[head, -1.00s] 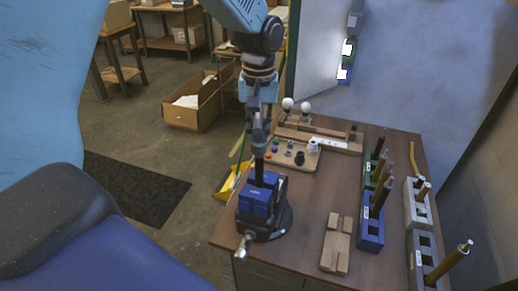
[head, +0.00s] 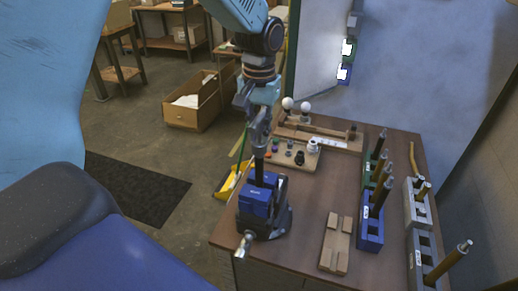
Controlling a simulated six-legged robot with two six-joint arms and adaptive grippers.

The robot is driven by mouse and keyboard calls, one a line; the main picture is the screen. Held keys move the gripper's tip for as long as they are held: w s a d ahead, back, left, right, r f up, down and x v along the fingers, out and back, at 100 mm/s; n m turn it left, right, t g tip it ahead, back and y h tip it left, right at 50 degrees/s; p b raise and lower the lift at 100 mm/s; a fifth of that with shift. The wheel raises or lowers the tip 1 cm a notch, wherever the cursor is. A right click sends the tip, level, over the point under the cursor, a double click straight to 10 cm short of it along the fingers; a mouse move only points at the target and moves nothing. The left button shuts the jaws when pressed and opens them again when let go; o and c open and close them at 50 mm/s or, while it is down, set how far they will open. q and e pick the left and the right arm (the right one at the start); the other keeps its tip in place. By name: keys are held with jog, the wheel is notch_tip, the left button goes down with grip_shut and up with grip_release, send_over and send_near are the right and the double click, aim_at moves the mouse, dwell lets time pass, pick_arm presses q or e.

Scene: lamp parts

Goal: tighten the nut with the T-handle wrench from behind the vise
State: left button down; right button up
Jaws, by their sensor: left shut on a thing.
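The blue vise (head: 257,207) stands on the near left corner of the brown workbench, with its metal handle at the front. My left gripper (head: 259,143) is above it, pointing down, and is shut on the T-handle wrench. The wrench's dark shaft (head: 259,171) stands upright and runs from the gripper down to the top of the vise. Its T-handle is mostly covered by the gripper fingers. The nut is hidden at the vise, so I cannot tell how the wrench sits on it. My right gripper is not in view.
A wooden tray (head: 305,160) of small parts lies behind the vise, near two white bulbs. A wooden block (head: 336,245) lies to the right. A blue rack (head: 370,234) and grey racks (head: 416,250) hold upright rods. Bare bench lies between vise and block.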

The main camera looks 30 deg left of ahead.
pick_arm(q)
jog(key=shift+m, duration=1.8)
jog(key=shift+m, duration=1.7)
jog(key=m, duration=0.2)
jog(key=shift+m, duration=0.7)
